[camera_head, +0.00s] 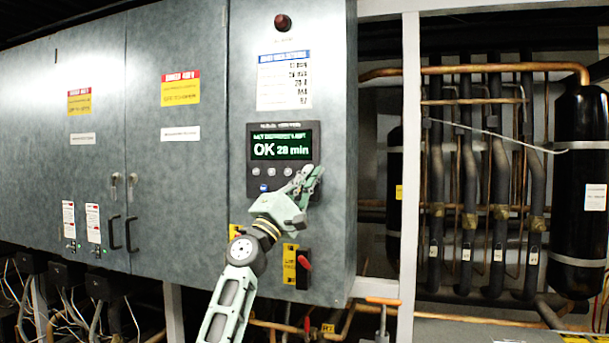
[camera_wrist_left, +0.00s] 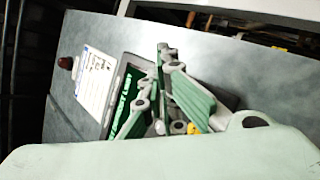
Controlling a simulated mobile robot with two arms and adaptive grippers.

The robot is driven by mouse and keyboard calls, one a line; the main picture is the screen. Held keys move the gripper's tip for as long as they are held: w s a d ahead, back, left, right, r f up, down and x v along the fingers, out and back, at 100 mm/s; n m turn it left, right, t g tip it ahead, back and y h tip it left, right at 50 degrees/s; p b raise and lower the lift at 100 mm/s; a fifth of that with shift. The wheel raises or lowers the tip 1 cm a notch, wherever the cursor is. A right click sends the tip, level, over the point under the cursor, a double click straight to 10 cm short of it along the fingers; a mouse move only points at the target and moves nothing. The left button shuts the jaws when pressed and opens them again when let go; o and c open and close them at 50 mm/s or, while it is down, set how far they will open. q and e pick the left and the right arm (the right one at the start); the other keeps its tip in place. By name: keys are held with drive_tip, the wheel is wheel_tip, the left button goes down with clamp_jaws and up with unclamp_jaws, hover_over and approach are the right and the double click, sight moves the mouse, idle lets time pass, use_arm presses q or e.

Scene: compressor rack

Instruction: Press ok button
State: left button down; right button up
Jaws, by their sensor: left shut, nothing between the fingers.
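A dark controller panel (camera_head: 251,145) is mounted on the grey cabinet door. Its lit green screen (camera_head: 282,147) reads "OK 28 min". Below it is a row of small round buttons (camera_head: 271,171), with a blue mark lower left; I cannot read a label on any button. My left gripper (camera_head: 313,172) is shut and empty, with its fingertips at the panel's lower right corner, covering that part. In the left wrist view the shut fingers (camera_wrist_left: 166,52) overlap the panel and hide most of the buttons beside the green screen (camera_wrist_left: 127,104). Contact cannot be told.
A red lamp (camera_head: 282,22) and a white label sheet (camera_head: 285,80) are above the panel. A red-handled switch (camera_head: 303,265) is on the door below the gripper. Copper pipes and a black tank (camera_head: 580,190) stand to the right, behind a pale post (camera_head: 410,170).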

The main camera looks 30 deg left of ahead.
use_arm(q)
drive_tip(key=shift+w+b, duration=0.3)
drive_tip(key=shift+b, duration=0.15)
idle(0.3)
idle(0.3)
drive_tip(key=shift+s+d+p, duration=0.1)
drive_tip(key=shift+s+p, duration=0.55)
drive_tip(key=shift+s, duration=0.1)
drive_tip(key=s+p, duration=0.2)
drive_tip(key=s+d+p, duration=0.1)
drive_tip(key=s+p, duration=0.1)
drive_tip(key=s, duration=0.1)
drive_tip(key=shift+d+p, duration=0.1)
drive_tip(key=shift+p, duration=0.2)
